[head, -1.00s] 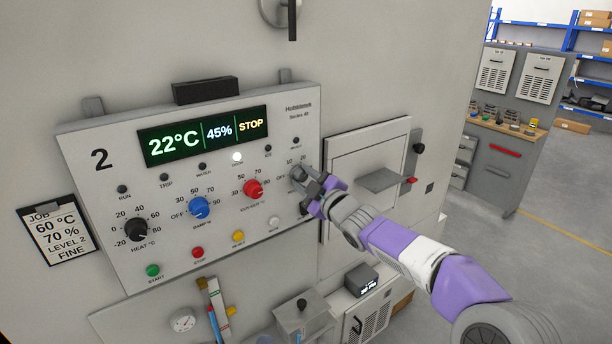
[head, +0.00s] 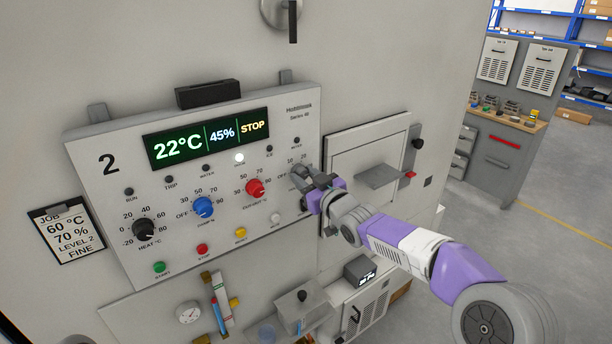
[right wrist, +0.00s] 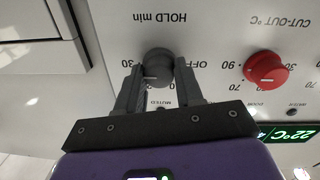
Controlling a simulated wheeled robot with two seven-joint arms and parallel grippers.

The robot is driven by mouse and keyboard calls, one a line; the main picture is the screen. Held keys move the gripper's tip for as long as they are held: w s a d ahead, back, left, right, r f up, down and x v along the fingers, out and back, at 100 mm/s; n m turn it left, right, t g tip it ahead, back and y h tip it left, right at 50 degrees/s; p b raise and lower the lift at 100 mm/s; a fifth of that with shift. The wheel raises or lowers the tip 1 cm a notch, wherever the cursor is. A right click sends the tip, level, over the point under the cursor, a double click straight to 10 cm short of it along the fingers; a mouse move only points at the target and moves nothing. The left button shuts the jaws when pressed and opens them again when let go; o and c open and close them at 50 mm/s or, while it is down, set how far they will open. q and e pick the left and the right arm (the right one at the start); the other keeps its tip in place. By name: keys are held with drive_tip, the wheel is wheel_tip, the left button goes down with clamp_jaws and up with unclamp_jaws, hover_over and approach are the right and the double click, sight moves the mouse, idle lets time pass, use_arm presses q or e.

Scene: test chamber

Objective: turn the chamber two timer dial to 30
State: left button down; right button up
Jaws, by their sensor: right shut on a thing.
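The panel marked 2 (head: 110,243) carries several dials. My right gripper (right wrist: 158,82) is shut on this knob, one finger on each side. In the head view my right gripper (head: 311,184) covers most of the dial. My left gripper is in neither view.
The display (head: 206,139) reads 22°C, 45%, STOP. A job card (head: 66,230) hangs left. A small shelf (head: 384,177) juts out at right.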

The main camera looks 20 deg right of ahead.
drive_tip(key=shift+r, duration=0.35)
drive_tip(key=o, duration=1)
drive_tip(key=shift+w+f, duration=0.15)
drive_tip(key=shift+f, duration=0.1)
drive_tip(key=v, duration=0.7)
drive_tip(key=shift+s+b, duration=0.3)
drive_tip(key=shift+b, duration=0.05)
drive_tip(key=shift+d, duration=0.1)
